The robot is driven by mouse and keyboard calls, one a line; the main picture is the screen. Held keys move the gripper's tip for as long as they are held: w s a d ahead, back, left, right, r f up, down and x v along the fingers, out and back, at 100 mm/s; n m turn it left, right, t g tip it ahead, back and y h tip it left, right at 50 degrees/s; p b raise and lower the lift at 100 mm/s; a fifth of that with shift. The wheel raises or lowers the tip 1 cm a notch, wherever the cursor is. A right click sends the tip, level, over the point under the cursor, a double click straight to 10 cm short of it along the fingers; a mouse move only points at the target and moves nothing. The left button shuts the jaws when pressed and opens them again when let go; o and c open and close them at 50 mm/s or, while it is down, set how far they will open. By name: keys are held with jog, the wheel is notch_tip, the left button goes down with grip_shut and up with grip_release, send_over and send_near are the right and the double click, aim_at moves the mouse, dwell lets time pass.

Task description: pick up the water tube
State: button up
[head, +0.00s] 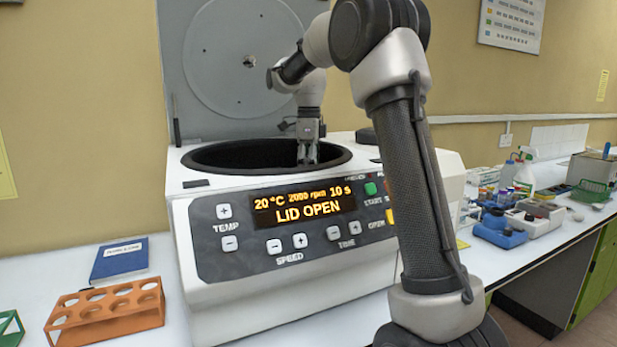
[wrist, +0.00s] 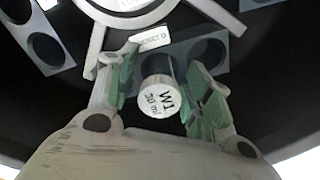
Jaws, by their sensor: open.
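Whether the fingers touch the tube cannot be told. In the head view my gripper (head: 308,155) reaches down into the bowl of the open centrifuge (head: 200,230). The tube is hidden there by the bowl's rim.
The raised lid (head: 240,60) stands behind the bowl. An orange rack (head: 105,312) with empty-looking holes and a blue book (head: 119,260) lie on the bench at left. Bottles and blue devices (head: 500,232) crowd the right bench. Other holders (wrist: 40,45) surround the tube.

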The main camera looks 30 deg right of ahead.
jog(key=c, duration=1)
notch_tip(320, 180, up, 10)
jog(key=shift+r, duration=0.1)
